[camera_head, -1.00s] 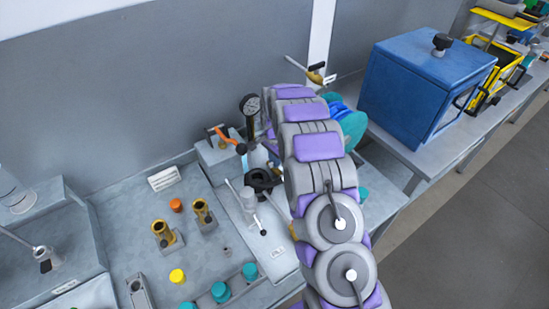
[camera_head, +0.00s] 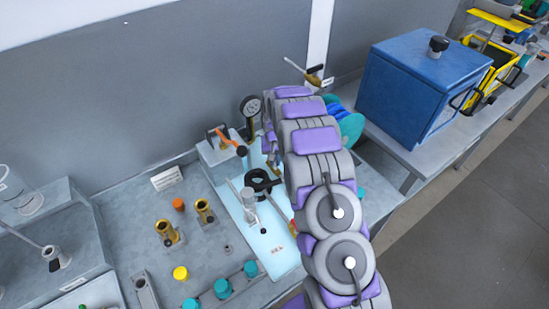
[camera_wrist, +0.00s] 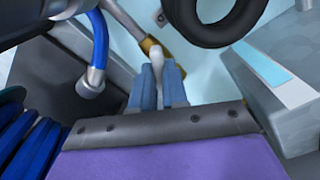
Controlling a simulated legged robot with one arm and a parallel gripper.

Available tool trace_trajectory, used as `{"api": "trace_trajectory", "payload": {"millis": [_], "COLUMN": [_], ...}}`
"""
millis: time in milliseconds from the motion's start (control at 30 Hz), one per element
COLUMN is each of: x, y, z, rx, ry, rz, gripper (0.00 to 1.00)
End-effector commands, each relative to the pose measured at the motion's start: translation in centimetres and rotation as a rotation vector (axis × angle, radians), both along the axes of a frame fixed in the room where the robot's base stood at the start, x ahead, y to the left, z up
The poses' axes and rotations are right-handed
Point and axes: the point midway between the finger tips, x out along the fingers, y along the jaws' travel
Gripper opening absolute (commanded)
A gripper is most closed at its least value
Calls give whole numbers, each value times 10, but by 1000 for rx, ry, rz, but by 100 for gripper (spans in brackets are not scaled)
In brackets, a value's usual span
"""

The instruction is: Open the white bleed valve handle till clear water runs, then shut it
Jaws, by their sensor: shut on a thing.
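In the wrist view my gripper (camera_wrist: 157,94) is shut on the white bleed valve handle (camera_wrist: 157,55), which stands up between the two blue-grey fingers. A brass valve piece (camera_wrist: 151,46) lies right beside the handle's far end. In the head view my own arm hides the gripper and the handle. A shallow tray beneath (camera_head: 268,242) looks pale blue, as if covered by clear water. I cannot make out a stream at the valve outlet.
A black handwheel (camera_head: 258,181) stands close to the arm and also shows in the wrist view (camera_wrist: 213,25). A pressure gauge (camera_head: 251,106), orange lever (camera_head: 222,138) and blue hose (camera_wrist: 99,45) are near. A large blue box (camera_head: 425,85) stands right.

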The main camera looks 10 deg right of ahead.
Motion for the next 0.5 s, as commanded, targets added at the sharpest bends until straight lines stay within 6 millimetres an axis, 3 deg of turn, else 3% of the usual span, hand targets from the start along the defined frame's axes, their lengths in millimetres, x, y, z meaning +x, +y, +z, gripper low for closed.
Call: {"api": "trace_trajectory", "payload": {"millis": [500], "x": [2], "y": [-1], "z": [1], "rx": [0], "ry": [-5], "rz": [373], "gripper": [0]}}
